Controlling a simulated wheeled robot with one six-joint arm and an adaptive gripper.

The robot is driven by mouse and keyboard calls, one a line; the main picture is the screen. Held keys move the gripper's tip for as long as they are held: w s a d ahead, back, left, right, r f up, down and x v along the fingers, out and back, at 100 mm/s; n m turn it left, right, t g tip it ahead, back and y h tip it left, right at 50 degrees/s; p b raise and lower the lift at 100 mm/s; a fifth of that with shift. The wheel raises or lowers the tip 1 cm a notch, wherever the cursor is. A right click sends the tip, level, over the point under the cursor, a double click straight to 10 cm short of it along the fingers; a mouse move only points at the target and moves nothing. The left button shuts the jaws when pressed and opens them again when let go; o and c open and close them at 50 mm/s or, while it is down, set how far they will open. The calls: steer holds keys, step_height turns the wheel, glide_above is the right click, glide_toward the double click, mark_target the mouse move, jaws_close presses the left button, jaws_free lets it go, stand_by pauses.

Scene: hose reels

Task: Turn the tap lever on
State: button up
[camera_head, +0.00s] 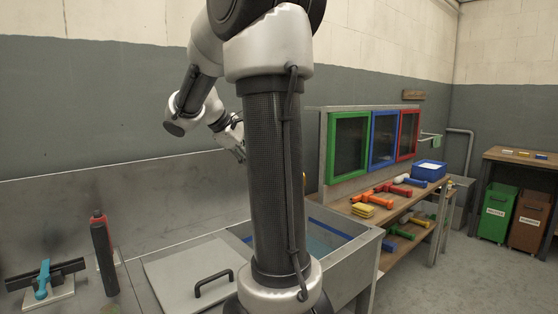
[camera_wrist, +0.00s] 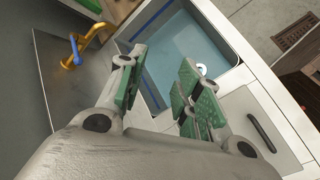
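A brass tap (camera_wrist: 97,31) with a blue lever (camera_wrist: 75,48) shows at the upper left of the wrist view, beside the basin. My gripper (camera_wrist: 160,82) is open, with its green-padded fingers apart and nothing between them. It is above the basin (camera_wrist: 241,45), and the tap is beyond the left finger, apart from it. In the head view my gripper (camera_head: 238,148) is small and partly hidden behind my arm. My arm also covers most of the tap's area there, so I cannot make out the lever in that view.
A flat lid (camera_head: 190,270) with a dark handle (camera_head: 213,283) lies beside the basin. A wooden bench (camera_head: 434,190) holds coloured dumbbell-like items at right.

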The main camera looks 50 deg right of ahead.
steer(key=w+d+f+n+g+h, duration=0.1)
steer(key=w+d+f+n+h, duration=0.4)
steer(key=w+d, duration=0.6)
steer(key=w+d+f+n+g+h, duration=0.1)
steer(key=w+d+f+n+h, duration=0.45)
steer(key=d, duration=0.85)
steer(key=shift+m+y, duration=0.75)
steer(key=x, duration=0.4)
steer(key=w+r+x, duration=0.1)
steer(key=x, duration=0.2)
steer(key=shift+d, duration=0.2)
jaws_close()
